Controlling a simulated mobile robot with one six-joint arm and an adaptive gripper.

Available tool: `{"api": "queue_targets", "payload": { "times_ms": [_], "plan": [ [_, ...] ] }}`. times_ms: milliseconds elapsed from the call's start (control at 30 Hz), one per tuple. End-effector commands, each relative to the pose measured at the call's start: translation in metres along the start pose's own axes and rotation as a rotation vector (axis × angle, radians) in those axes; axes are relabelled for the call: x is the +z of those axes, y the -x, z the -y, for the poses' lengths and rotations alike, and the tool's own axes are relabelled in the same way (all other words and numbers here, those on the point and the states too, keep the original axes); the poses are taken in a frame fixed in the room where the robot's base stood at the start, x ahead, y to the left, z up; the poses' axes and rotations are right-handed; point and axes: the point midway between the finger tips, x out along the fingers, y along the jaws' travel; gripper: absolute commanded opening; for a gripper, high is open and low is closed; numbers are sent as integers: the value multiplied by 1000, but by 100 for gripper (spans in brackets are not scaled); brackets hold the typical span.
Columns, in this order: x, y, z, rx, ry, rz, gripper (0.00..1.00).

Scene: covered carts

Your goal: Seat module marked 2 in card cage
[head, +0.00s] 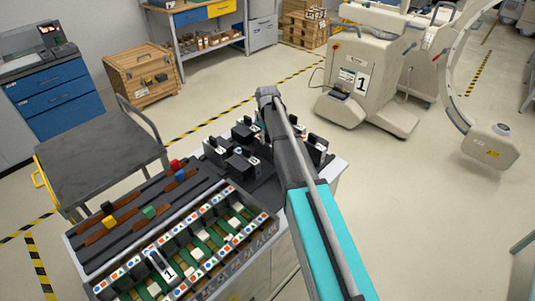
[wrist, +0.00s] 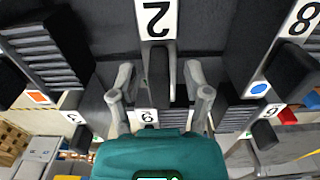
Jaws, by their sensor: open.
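In the wrist view, module 2 is a dark block with a white label reading 2 (wrist: 155,18), upside down in the picture. Its narrow black handle (wrist: 157,62) stands between the two grey fingers of my gripper (wrist: 158,84). The fingers are open, with a gap visible on each side of the handle. In the head view my teal and grey arm hides the gripper and part of the module group; I cannot pick out module 2 there. The card cage (head: 187,250) is the long slotted rack at the front left, with a module marked 1 (head: 165,268) standing in it.
Other black modules (head: 240,160) stand close around, including one marked 8 (wrist: 300,22) in the wrist view. A dark tray with coloured blocks (head: 140,212) lies beside the cage. A grey cart (head: 100,160) stands left. Open floor lies to the right.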

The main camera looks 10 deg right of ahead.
Motion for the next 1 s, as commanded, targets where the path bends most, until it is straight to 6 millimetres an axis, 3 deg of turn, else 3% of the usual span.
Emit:
{"api": "queue_targets", "payload": {
  "times_ms": [567,900,1000],
  "plan": [
    [0,0,0,0,0,0,63],
    [0,0,0,0,0,0,2],
    [0,0,0,0,0,0,0]
  ]
}}
